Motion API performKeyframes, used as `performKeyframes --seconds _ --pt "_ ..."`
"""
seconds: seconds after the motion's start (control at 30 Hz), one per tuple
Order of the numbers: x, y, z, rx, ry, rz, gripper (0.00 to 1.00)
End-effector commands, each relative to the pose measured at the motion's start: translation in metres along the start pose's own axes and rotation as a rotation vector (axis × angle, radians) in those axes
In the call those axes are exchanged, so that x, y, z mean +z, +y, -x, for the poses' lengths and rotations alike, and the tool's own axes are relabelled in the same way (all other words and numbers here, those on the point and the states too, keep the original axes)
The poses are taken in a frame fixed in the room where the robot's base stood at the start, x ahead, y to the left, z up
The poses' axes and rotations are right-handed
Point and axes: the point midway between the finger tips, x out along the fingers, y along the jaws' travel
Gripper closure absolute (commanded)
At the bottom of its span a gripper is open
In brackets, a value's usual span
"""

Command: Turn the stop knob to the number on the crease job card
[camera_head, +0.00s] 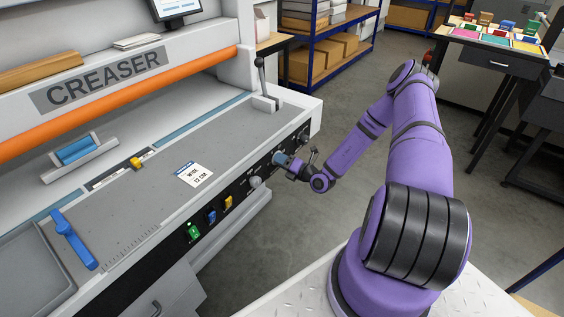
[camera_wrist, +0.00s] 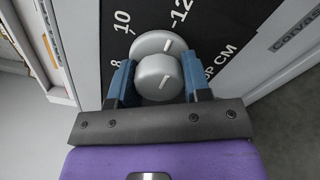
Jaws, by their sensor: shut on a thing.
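The crease job card (camera_head: 194,174) lies on the creaser's grey bed and reads "WIDE 12 CM". My gripper (camera_wrist: 157,88) is shut on the knob, one blue finger on each side. In the head view my gripper (camera_head: 284,161) is at the front panel and hides most of the knob.
The creaser (camera_head: 105,78) has another grey knob (camera_head: 255,183) left of my gripper. Yellow, blue and green (camera_head: 193,231) switches are further left, and a lever (camera_head: 262,80) stands above. A blue handle (camera_head: 74,240) is on the bed. The floor right of the machine is open.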

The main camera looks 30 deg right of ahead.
Motion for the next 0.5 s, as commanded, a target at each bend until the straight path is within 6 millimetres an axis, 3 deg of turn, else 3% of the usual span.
performKeyframes --seconds 0.2,0.23,0.3,0.33,0.5 --pt "0.0002 -0.0005 0.0005 -0.001 -0.001 0.001 0.80" --pt "0.0003 -0.0005 0.0005 -0.001 -0.001 0.001 0.51" --pt "0.0003 -0.0005 0.0005 -0.001 -0.001 0.001 0.35" --pt "0.0002 -0.0005 0.0005 -0.001 -0.001 0.001 0.31" --pt "0.0002 -0.0003 0.0003 -0.001 0.000 0.001 0.31"
